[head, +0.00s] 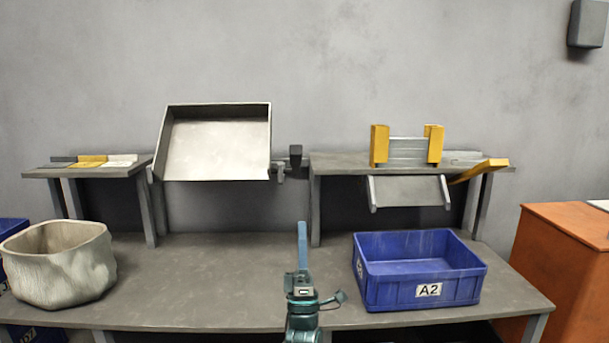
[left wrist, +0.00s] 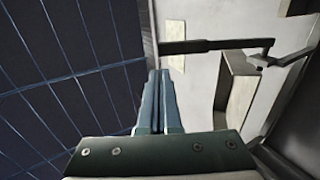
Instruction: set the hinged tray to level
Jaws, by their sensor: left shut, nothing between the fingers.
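The hinged tray (head: 217,150), a shallow pale metal box with raised sides, hangs between the two raised shelves at centre left in the head view. It is tilted, its inside facing me and its front edge low. A dark block on a fitting (head: 295,156) stands by its right side. My left gripper (head: 302,238) points up in front of the bench, right of and below the tray in the picture, apart from it. Its blue fingers (left wrist: 156,100) are shut with nothing between them. My right gripper is not in view.
A blue crate marked A2 (head: 428,291) stands on the right of the bench, a beige pot (head: 62,268) on the left. The right shelf (head: 345,165) carries yellow and metal brackets (head: 407,150). The bench top (head: 195,285) between pot and crate is clear.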

